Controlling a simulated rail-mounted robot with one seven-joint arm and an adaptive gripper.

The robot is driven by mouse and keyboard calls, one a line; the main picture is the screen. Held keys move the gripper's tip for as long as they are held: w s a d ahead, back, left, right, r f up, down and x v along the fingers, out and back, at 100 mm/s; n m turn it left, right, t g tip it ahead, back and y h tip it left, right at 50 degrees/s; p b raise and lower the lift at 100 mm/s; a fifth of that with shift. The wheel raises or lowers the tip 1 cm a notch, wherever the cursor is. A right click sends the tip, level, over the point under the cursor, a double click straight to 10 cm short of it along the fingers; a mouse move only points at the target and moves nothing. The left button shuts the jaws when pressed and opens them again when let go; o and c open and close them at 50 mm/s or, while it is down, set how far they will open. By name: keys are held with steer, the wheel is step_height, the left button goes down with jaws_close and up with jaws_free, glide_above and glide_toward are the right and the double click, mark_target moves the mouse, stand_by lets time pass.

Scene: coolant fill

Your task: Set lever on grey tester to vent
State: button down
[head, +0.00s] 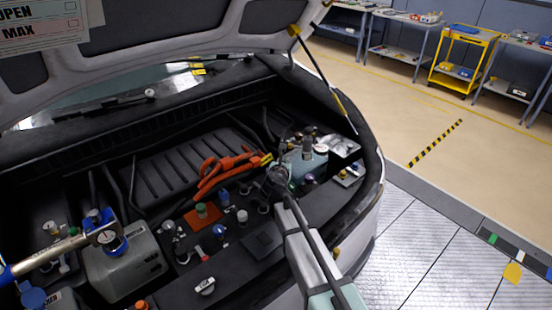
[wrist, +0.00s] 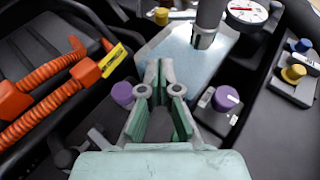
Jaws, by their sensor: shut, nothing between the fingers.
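A grey cylinder with a round white-faced gauge (wrist: 247,11), which looks like the grey tester (wrist: 208,22), stands on a pale blue tank (wrist: 185,52) in the wrist view. In the head view the tank (head: 306,166) is at the right of the engine bay, with the gauge (head: 321,149) on top. I cannot make out the tester's lever or its setting. My gripper (wrist: 161,70) is shut and empty, its green-padded fingers in front of the tank. In the head view my gripper (head: 278,177) is just left of the tank.
Purple knobs (wrist: 122,94) (wrist: 225,98) flank my fingers. Orange cables (head: 225,170) lie to the left. Yellow and blue knobs (wrist: 293,73) are at the right. A grey box (head: 125,265) is at the lower left under the open hood.

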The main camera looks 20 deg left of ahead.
mark_target(295, 147)
steer(key=shift+d, duration=0.15)
steer(key=shift+w, duration=0.1)
steer(key=p+x, duration=0.3)
steer(key=x, duration=0.7)
stand_by(0.4)
